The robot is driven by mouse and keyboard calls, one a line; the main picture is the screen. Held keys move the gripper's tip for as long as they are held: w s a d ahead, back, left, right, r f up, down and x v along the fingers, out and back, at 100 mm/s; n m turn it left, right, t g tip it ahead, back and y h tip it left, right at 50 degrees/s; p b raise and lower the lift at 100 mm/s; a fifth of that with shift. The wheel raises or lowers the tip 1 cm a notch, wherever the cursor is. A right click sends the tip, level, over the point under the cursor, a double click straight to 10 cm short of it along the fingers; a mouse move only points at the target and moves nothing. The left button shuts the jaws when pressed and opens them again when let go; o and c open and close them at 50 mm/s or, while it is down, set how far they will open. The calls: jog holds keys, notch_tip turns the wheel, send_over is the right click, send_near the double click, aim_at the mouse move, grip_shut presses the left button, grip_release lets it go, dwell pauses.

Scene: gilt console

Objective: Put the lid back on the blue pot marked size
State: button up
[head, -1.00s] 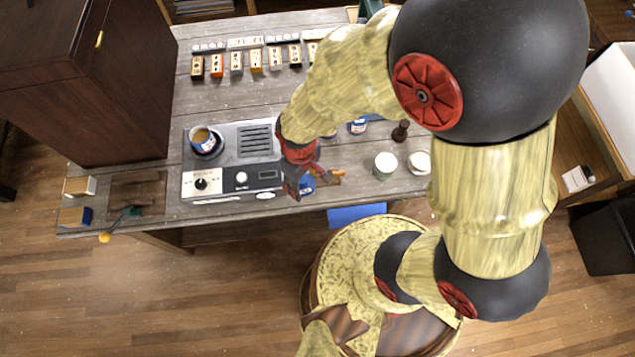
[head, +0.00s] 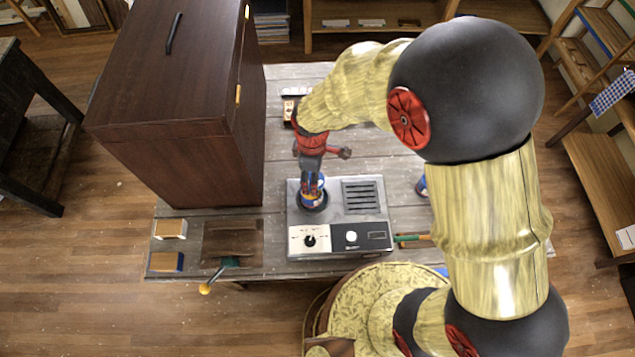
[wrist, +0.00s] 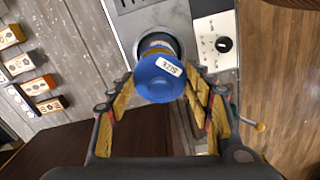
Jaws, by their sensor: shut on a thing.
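The pot's own marking is not readable.
The grey appliance (head: 365,225) has a vent grille and a knob panel. A tall dark wooden cabinet (head: 180,100) stands close at the left. A lever with a yellow knob (head: 205,289) juts from the table's front edge. Several label blocks (wrist: 40,84) lie at the left in the wrist view.

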jog(key=shift+w+a+n, duration=0.3)
jog(key=shift+w+a, duration=0.05)
jog(key=shift+a, duration=0.05)
jog(key=shift+r, duration=0.1)
jog(key=shift+s+d+r+n, duration=0.15)
jog(key=shift+d+n, duration=0.15)
jog(key=shift+n, duration=0.3)
jog(key=shift+a, duration=0.15)
jog(key=shift+f+b, duration=0.35)
jog(key=shift+f, duration=0.35)
jog(key=shift+f+b, duration=1.7)
jog(key=shift+f, duration=0.9)
jog(key=shift+f+b, duration=0.15)
jog(key=shift+b, duration=0.15)
jog(key=o, duration=0.9)
